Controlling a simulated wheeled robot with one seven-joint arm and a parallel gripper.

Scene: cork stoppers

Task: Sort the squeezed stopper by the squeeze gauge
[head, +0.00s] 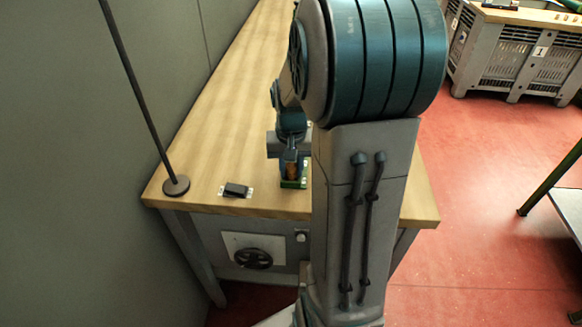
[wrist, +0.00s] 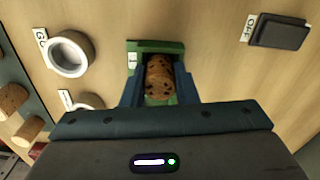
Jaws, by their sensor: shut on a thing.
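A brown speckled cork stopper (wrist: 159,78) sits between the two fingers of my gripper (wrist: 158,88) in the wrist view. The gripper is shut on it. The stopper is within or just above a small green holder (wrist: 150,46) with a white label beside it; whether it touches the bottom is hidden. In the head view the stopper (head: 291,171) shows small under my gripper (head: 290,163), above the green holder (head: 293,184) near the table's front. A black block (wrist: 278,31) lies at the right, by a label that seems to read OFF; it also shows in the head view (head: 236,189).
More corks (wrist: 12,98) lie at the far left. A thin post (head: 176,185) stands at the table's left corner.

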